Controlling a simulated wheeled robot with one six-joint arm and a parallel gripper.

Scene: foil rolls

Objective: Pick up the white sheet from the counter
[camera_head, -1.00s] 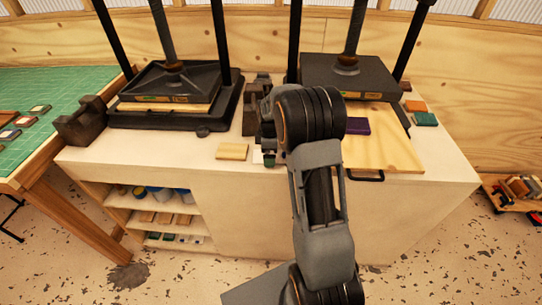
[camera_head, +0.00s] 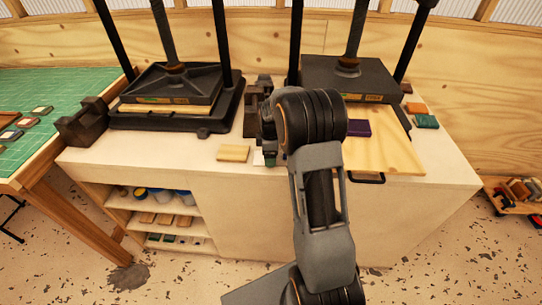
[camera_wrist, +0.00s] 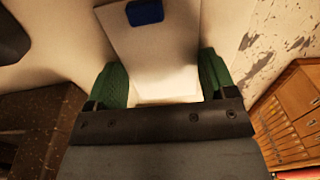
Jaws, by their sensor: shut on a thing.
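The white sheet (camera_wrist: 165,65) fills the space between the green fingers of my gripper (camera_wrist: 161,62) in the wrist view. A small blue piece (camera_wrist: 146,12) shows at its far end. My gripper is shut on the sheet, one finger at each side. In the head view a small white corner of the sheet (camera_head: 258,158) shows at the counter's (camera_head: 200,165) front, left of my arm. Most of my gripper and of the sheet are hidden behind my arm there. I cannot tell whether the sheet is clear of the counter.
A beige block (camera_head: 233,153) lies just left of the sheet. Two black presses stand behind, the left one (camera_head: 172,90) and the right one (camera_head: 350,78). A purple block (camera_head: 359,128) rests on a wooden board (camera_head: 385,155) to the right. Open shelves are below.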

